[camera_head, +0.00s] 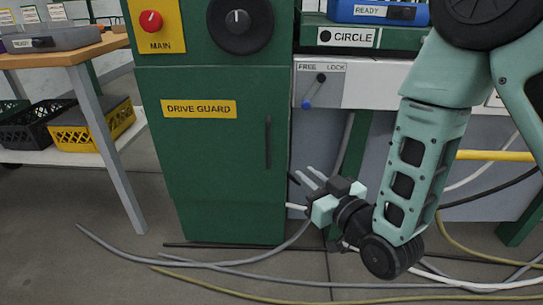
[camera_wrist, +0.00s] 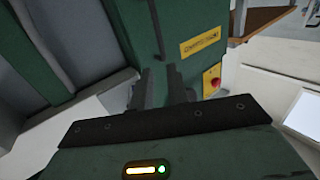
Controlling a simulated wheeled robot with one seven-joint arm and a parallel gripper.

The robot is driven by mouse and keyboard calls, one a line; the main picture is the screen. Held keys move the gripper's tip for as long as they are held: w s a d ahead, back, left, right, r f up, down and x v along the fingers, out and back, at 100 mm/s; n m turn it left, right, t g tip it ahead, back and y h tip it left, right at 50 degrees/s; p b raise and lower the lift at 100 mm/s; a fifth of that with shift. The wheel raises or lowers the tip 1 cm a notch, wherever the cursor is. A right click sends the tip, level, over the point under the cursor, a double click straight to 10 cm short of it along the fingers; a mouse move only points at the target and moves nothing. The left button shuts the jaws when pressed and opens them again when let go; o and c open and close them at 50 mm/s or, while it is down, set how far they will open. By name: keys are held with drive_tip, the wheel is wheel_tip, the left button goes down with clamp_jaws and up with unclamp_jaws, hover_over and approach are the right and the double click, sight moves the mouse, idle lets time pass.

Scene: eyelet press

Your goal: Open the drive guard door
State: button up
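The drive guard door (camera_head: 215,190) is a green panel low on the press cabinet, with a yellow DRIVE GUARD label (camera_head: 198,109). It looks shut, with no gap showing in the head view. Its dark upright handle (camera_head: 268,142) is near the right edge. My gripper (camera_head: 301,174) is to the right of the handle and lower, apart from it, with its fingers pointing up and left. The fingers are parted with nothing seen between them. In the wrist view the fingers (camera_wrist: 165,82) point toward the green door (camera_wrist: 185,20), and the yellow label (camera_wrist: 200,42) is beyond them.
A red MAIN button (camera_head: 151,21) and a black dial (camera_head: 240,22) are above the door. A wooden-topped table (camera_head: 75,52) stands at left. Cables (camera_head: 200,264) lie on the floor before the cabinet.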

sight(269, 143)
drive_tip(key=b+x, duration=0.4)
drive_tip(key=x, duration=1.2)
drive_tip(key=shift+w+f+b, duration=0.1)
drive_tip(key=shift+w+b, duration=0.1)
drive_tip(key=shift+b, duration=0.2)
drive_tip(key=shift+w+a, duration=0.3)
drive_tip(key=shift+w, duration=0.15)
clamp_jaws()
